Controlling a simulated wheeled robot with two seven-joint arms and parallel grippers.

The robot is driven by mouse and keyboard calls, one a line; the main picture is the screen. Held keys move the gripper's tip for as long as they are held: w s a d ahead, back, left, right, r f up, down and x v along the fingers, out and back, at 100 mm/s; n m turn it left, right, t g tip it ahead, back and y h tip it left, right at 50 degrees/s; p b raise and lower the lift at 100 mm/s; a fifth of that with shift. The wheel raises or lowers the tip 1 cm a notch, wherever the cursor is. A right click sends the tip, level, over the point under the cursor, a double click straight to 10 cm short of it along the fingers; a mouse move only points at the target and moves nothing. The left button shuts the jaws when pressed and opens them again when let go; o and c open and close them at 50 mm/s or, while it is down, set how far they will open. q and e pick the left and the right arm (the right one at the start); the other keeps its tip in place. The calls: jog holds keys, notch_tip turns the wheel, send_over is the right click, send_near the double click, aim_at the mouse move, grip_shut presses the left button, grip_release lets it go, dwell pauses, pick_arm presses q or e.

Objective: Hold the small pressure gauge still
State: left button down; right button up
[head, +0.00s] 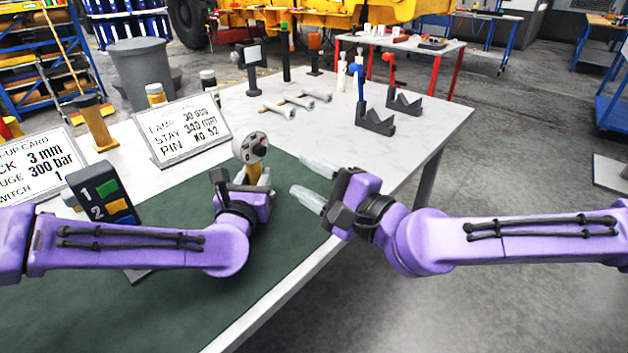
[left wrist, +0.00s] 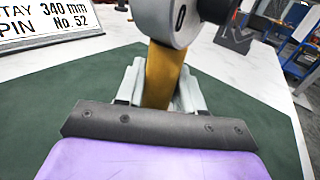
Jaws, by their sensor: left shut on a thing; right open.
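The small pressure gauge (head: 250,146) has a round grey-white body with a dial and stands upright on a yellow-brown stem near the green mat's far edge. In the left wrist view the gauge (left wrist: 172,20) is cut off at the top, and its stem (left wrist: 163,75) runs down between the fingers. My left gripper (head: 256,182) is shut on this stem, just below the dial; it also shows in the left wrist view (left wrist: 162,92). My right gripper (head: 313,182) is open and empty, to the right of the gauge, with its pale fingers pointing left over the table's edge area.
A green mat (head: 180,300) covers the near table. A numbered switch box (head: 103,195) and white cards (head: 182,130) stand at the left. Several grey-tipped rods (head: 300,101) and dark V-shaped stands (head: 375,122) sit farther back. White tabletop (head: 425,140) is clear at the right.

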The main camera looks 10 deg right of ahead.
dwell(0.3)
pick_arm(q)
jog(key=c, duration=0.6)
grip_release()
